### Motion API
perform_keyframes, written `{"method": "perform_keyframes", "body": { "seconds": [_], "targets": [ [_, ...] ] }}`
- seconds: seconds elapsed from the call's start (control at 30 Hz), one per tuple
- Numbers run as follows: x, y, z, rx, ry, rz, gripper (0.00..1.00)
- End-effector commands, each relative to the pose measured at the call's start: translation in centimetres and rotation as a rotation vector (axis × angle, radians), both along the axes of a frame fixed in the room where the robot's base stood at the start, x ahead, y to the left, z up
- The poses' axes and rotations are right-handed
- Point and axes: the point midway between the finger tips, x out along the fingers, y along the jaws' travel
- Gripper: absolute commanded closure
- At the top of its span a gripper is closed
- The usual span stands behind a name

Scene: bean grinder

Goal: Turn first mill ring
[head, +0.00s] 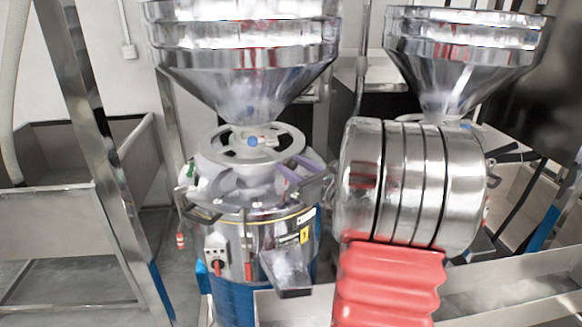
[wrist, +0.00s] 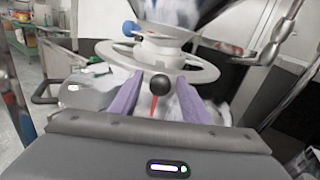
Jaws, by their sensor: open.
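The first mill's pale grey ring (head: 214,149) is a spoked handwheel lying flat on top of the mill, under a steel hopper (head: 240,75). In the wrist view the ring (wrist: 117,53) lies just beyond my fingertips. My gripper (head: 289,169) has two purple fingers and is at the right front side of the ring. In the wrist view my gripper (wrist: 158,92) is open, its fingers spread wide. A black ball knob (wrist: 159,85) on a red stem shows between the fingers, with no visible grip on it. Whether the fingers touch the ring cannot be told.
The mill body (head: 235,242) has a switch panel and a metal spout (head: 288,270). A second hopper (head: 465,60) stands at the right, its lower part hidden behind my arm. A steel bin (head: 60,230) and a slanted post (head: 100,160) stand left.

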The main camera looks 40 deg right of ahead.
Motion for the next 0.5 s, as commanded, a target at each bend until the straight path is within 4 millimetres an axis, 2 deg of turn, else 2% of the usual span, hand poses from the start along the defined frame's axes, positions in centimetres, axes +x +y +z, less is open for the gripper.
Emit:
{"method": "perform_keyframes", "body": {
  "seconds": [0.3,0.5],
  "targets": [
    [0.26,-0.01,-0.02,0.000,0.000,0.000,0.58],
    [0.24,0.00,-0.01,0.000,0.000,0.000,0.72]
  ]
}}
